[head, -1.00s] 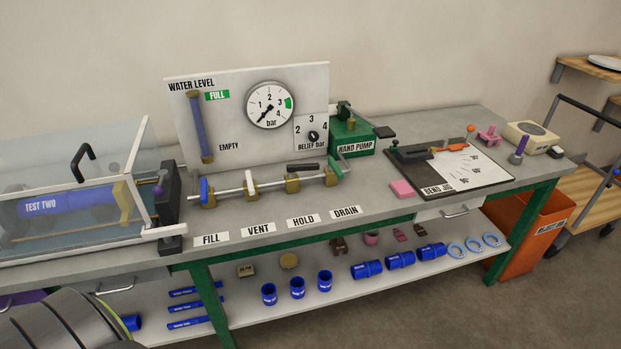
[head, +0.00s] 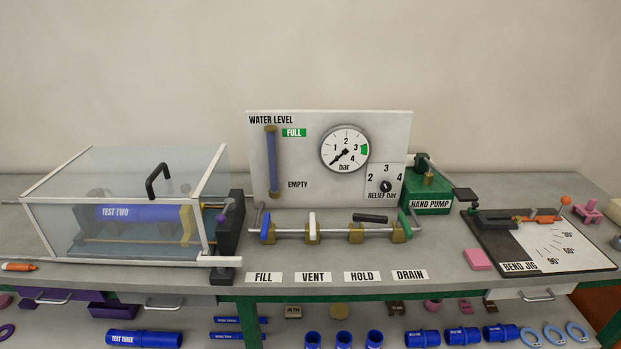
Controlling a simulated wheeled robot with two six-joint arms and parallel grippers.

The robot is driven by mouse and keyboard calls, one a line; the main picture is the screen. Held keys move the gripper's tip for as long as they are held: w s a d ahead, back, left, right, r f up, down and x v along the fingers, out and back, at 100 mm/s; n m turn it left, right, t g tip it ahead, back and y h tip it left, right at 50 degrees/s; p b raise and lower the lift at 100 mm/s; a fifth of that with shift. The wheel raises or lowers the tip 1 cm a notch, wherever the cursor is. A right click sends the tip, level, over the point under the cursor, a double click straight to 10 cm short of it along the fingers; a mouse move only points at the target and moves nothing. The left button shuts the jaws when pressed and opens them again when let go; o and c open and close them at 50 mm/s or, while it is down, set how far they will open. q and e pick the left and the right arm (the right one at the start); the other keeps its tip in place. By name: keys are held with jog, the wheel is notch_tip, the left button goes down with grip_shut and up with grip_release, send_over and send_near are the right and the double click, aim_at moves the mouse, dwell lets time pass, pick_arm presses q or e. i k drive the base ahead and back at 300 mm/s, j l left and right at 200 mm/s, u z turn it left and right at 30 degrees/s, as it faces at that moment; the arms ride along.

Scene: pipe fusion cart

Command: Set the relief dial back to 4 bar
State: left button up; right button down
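The relief dial (head: 386,186) is a small dark knob on a white plate marked 2, 3 and 4, labelled RELIEF bar, at the lower right of the white panel (head: 225,0). The 2 is left of the knob, the 3 above it, the 4 to its right. The knob's mark is too small to tell which number it points at. The round pressure gauge (head: 345,148) is up and left of the dial, its needle pointing to the lower left. Neither of my grippers shows in the head view.
Below the panel is a valve row (head: 335,231) with several handles. A green hand pump (head: 430,195) stands right of the dial. A clear test box (head: 120,218) is at left, a bend jig (head: 520,267) at right. The bench in front of the labels is clear.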

aim_at(386, 188)
jog(key=i+l+u, duration=0.25)
jog(key=l+u, duration=0.15)
jog(key=l, duration=0.45)
jog(key=i+l+u, duration=0.15)
jog(key=l+u, duration=0.3)
jog(key=l, duration=0.4)
jog(key=l+u, duration=0.4)
jog(key=l, duration=0.5)
